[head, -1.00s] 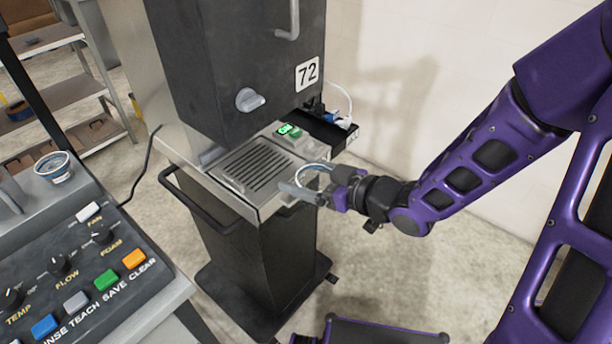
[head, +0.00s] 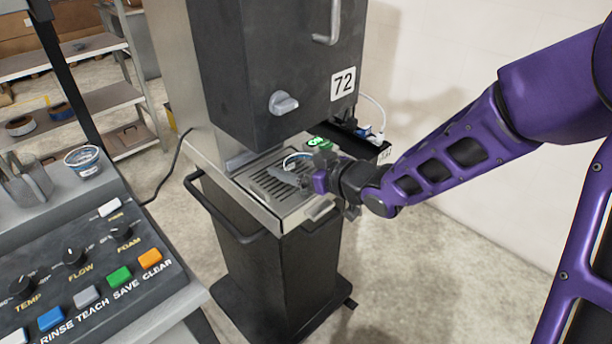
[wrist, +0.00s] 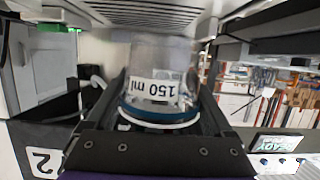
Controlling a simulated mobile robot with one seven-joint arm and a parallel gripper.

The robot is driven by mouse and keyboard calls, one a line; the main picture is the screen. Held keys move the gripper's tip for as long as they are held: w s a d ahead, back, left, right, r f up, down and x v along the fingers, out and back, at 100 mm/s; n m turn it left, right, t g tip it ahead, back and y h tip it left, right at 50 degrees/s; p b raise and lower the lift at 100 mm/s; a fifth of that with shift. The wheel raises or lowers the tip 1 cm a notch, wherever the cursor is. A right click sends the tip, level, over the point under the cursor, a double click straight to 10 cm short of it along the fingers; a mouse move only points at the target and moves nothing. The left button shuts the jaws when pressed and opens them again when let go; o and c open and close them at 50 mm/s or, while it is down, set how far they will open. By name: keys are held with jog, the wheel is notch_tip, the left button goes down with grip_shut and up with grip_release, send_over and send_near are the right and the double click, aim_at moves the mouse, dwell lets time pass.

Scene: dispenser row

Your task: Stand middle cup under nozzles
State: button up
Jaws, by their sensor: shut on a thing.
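The tray's slots (wrist: 140,17) show at the top of that view, beyond the cup's base. The cup looks upright, but I cannot tell whether it touches the tray. The nozzles are hidden beneath the dark dispenser housing (head: 270,70) marked 72.
Another blue-rimmed cup (head: 82,160) stands on the grey counter at left, behind the button panel (head: 90,270).

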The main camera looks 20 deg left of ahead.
jog(key=b+x, duration=0.1)
jog(key=x, duration=0.1)
jog(key=b+x, duration=0.1)
jog(key=x, duration=0.2)
jog(key=b+x, duration=0.1)
jog(key=x, duration=0.1)
jog(key=shift+w+a+r, duration=0.1)
jog(key=shift+a+r, duration=0.15)
jog(key=shift+r, duration=0.1)
jog(key=shift+f+b, duration=0.45)
jog(key=shift+b, duration=0.1)
jog(key=shift+f+b, duration=0.45)
jog(key=shift+f, duration=0.15)
